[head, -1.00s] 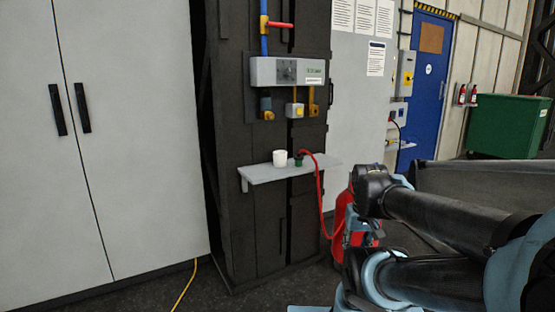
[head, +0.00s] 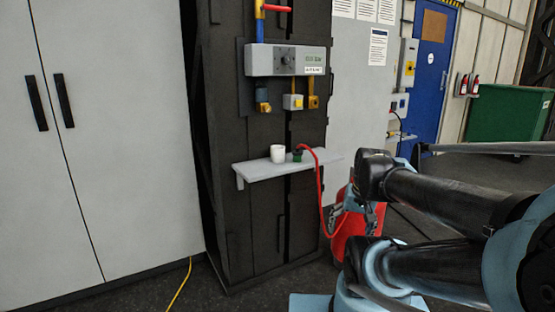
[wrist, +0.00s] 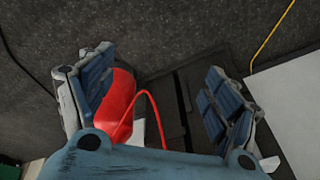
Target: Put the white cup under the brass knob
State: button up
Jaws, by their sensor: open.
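The white cup (head: 277,154) stands upright on a grey shelf (head: 262,174) on the dark column in the head view. Above it, under the grey control box, a brass fitting (head: 263,106) hangs below a blue part on the left. Another brass-coloured fitting (head: 313,102) hangs on the right; I cannot tell which one is the knob. The cup is below and slightly right of the left fitting. My gripper (wrist: 155,88) is open in the wrist view, its blue-padded fingers wide apart. It is away from the cup, which I cannot make out in the wrist view.
A dark green item (head: 298,156) with a red hose (head: 320,185) sits right beside the cup. A red container (head: 350,230) stands on the floor near my arm. A grey cabinet (head: 105,140) is on the left. A yellow cable (head: 181,284) lies on the floor.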

jog(key=w+a+r+m+t+y, duration=0.2)
jog(key=w+a+r+m, duration=0.25)
jog(key=w+m, duration=0.4)
jog(key=w+a+r+m+t+y, duration=0.25)
jog(key=w+a+r+m, duration=0.2)
jog(key=w, duration=0.65)
jog(key=w+a+r+m+t+y, duration=0.2)
jog(key=w+a+r+m+t, duration=0.15)
jog(key=w+a+m, duration=0.4)
jog(key=m+t, duration=0.1)
jog(key=m, duration=0.6)
send_near(278, 148)
jog(key=shift+y, duration=0.35)
jog(key=shift+s+a+x, duration=0.15)
jog(key=shift+a+x, duration=0.05)
jog(key=shift+x, duration=1)
jog(key=shift+s+a+x, duration=0.15)
jog(key=shift+x, duration=1)
jog(key=shift+s+a+x, duration=0.15)
jog(key=shift+a+x, duration=0.05)
jog(key=shift+x, duration=1)
jog(key=shift+f, duration=0.1)
jog(key=c, duration=1.3)
jog(key=shift+o, duration=0.2)
